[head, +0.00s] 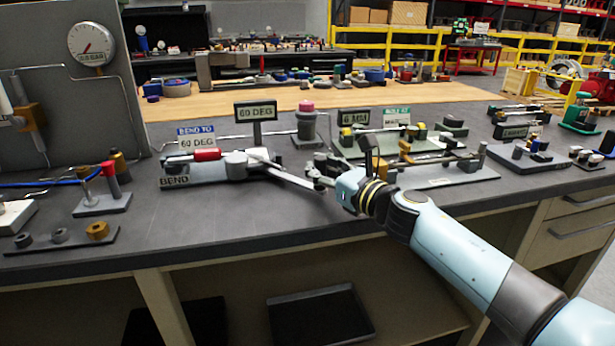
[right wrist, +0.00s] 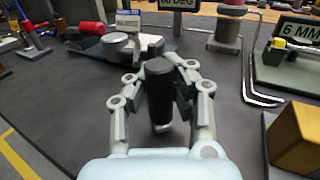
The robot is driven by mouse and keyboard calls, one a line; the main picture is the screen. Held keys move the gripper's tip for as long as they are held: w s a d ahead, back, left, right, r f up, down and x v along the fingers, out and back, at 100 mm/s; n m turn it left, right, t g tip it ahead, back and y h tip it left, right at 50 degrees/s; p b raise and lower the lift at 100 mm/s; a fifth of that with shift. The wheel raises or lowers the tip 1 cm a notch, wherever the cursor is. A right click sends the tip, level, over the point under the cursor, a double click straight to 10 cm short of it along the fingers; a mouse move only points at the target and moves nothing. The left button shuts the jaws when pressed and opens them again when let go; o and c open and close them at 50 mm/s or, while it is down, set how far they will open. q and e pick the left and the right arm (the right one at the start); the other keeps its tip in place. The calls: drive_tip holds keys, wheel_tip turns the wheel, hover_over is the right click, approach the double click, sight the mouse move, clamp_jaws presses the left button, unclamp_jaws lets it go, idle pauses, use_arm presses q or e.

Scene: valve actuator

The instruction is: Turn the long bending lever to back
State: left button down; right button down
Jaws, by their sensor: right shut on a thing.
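The bending fixture (head: 215,168) stands on the grey bench at centre left, with a red handle (head: 207,155) and a "BEND" plate. Its long bending lever (head: 290,177) is a silver bar that reaches right and toward the bench's front edge from the round hub. My right gripper (head: 326,180) is at the lever's free end. In the right wrist view its two fingers (right wrist: 160,110) are shut on the lever's upright black grip (right wrist: 159,82), one on each side. The hub (right wrist: 115,42) shows beyond the grip. My left gripper is not in view.
A "60 DEG" sign (head: 255,111) and a post with a pink top (head: 306,121) stand behind the lever. A green-based fixture (head: 345,150) is at the right. The bench front (head: 240,215) before the lever is clear.

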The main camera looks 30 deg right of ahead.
drive_tip(key=shift+n+g+y, duration=0.3)
drive_tip(key=shift+n+y, duration=0.2)
drive_tip(key=shift+y, duration=0.2)
drive_tip(key=d, duration=0.1)
drive_tip(key=w+d+b, duration=0.2)
drive_tip(key=d, duration=0.1)
drive_tip(key=shift+w+f, duration=0.15)
drive_tip(key=shift+f, duration=0.2)
drive_tip(key=shift+w+r, duration=0.1)
drive_tip(key=shift+d, duration=0.1)
